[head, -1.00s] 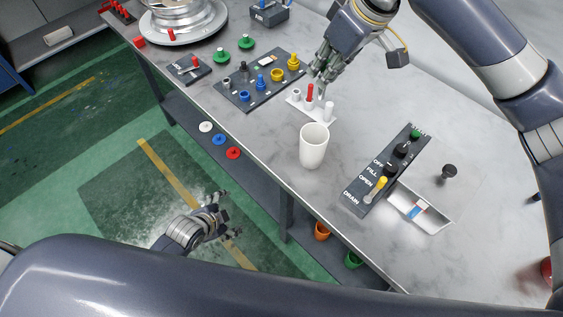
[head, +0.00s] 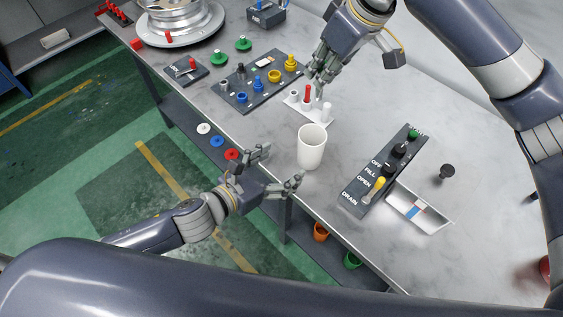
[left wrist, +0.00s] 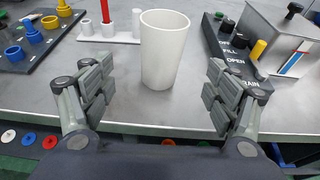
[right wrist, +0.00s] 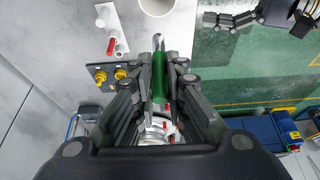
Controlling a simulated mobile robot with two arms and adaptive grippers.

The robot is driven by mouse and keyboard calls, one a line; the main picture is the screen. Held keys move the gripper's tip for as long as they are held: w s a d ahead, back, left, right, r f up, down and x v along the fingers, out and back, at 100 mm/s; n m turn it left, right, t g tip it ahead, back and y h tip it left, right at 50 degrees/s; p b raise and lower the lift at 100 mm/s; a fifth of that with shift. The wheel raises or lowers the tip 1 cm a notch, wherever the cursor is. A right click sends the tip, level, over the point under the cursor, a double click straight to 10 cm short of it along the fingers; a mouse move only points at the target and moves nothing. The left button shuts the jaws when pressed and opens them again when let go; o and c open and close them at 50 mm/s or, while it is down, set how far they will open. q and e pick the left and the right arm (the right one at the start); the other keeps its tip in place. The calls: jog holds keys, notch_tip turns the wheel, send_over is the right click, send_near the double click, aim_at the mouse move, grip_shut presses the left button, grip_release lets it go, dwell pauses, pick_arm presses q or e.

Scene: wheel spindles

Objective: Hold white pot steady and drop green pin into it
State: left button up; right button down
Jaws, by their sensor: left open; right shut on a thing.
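The white pot (head: 311,150) stands upright and open-topped on the grey bench near its front edge. My left gripper (head: 283,167) is open and empty, just off the bench edge in front of the pot. In the left wrist view the pot (left wrist: 163,55) stands between and beyond the spread fingers, apart from them. My right gripper (head: 319,80) is shut on the green pin (right wrist: 158,76), which shows between its fingers in the right wrist view. It is above the white pin rack behind the pot. The green pin is hidden in the head view.
The white rack (head: 296,101) holds a red pin (head: 307,94) and has white posts. A dark panel with yellow and blue parts (head: 237,98) lies left. The bench around the pot is clear.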

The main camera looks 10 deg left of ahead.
aim_at(319, 142)
pick_arm(q)
jog(key=x, duration=1.2)
jog(key=shift+d+r, duration=0.15)
jog(key=shift+r, duration=0.1)
jog(key=c, duration=1.2)
